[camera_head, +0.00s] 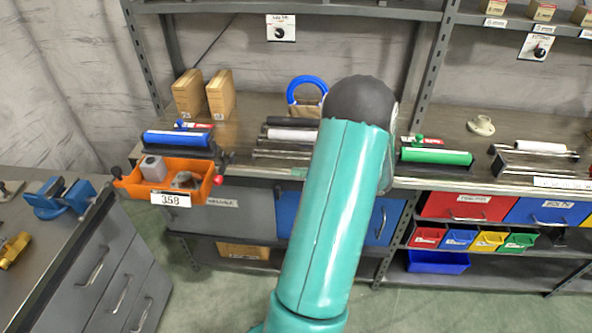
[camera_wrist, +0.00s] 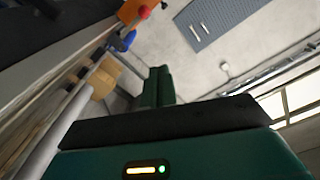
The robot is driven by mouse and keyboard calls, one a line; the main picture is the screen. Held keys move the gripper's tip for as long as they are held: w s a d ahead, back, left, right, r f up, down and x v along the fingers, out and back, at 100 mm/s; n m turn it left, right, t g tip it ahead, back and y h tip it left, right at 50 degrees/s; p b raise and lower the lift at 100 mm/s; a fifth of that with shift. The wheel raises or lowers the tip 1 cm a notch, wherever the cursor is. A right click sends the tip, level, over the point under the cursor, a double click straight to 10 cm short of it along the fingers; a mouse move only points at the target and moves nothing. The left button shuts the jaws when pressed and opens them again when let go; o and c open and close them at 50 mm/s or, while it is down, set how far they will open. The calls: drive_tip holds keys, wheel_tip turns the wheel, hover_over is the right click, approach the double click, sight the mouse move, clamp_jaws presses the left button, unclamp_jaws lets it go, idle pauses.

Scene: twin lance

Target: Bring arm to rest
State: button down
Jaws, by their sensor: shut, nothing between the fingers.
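My arm's teal link (camera_head: 325,215) rises through the middle of the camera_head view and ends at a dark rounded joint (camera_head: 360,102) in front of the workbench (camera_head: 265,108). The rest of the arm past this joint is hidden behind it, and my gripper does not show in this view. In the camera_wrist view, a green housing with a small lit display (camera_wrist: 146,169) and a dark bar (camera_wrist: 165,122) fill the bottom; they look like parts of my own body. No fingertips can be made out there.
An orange bin (camera_head: 222,180) labelled 358 sits at the bench's front edge, left of my arm. Blue (camera_head: 178,139) and green (camera_head: 436,156) cylinders lie on holders. A grey drawer cabinet (camera_head: 95,270) with a blue vise (camera_head: 60,198) stands left. Shelf posts (camera_head: 432,70) rise behind.

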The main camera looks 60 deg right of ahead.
idle(0.3)
drive_tip(key=w+a+r+n+g+y, duration=0.1)
drive_tip(key=w+a+r+g, duration=0.2)
drive_tip(key=a, duration=0.4)
drive_tip(key=w+a+r+g+y, duration=0.2)
drive_tip(key=w+a+g, duration=0.2)
drive_tip(key=w+a, duration=0.15)
drive_tip(key=w+a+r+n+g+y, duration=0.1)
drive_tip(key=w+a+r+g, duration=0.2)
drive_tip(key=a, duration=0.5)
drive_tip(key=s+a+r+h, duration=0.1)
drive_tip(key=a+r+h, duration=0.2)
drive_tip(key=a, duration=0.8)
drive_tip(key=s+a+r+g+h, duration=0.1)
drive_tip(key=s+a+r+h, duration=0.1)
drive_tip(key=a+r+h, duration=0.2)
drive_tip(key=shift+s+a+g+h, duration=0.3)
drive_tip(key=shift+a+h, duration=1.2)
drive_tip(key=shift+a, duration=2.4)
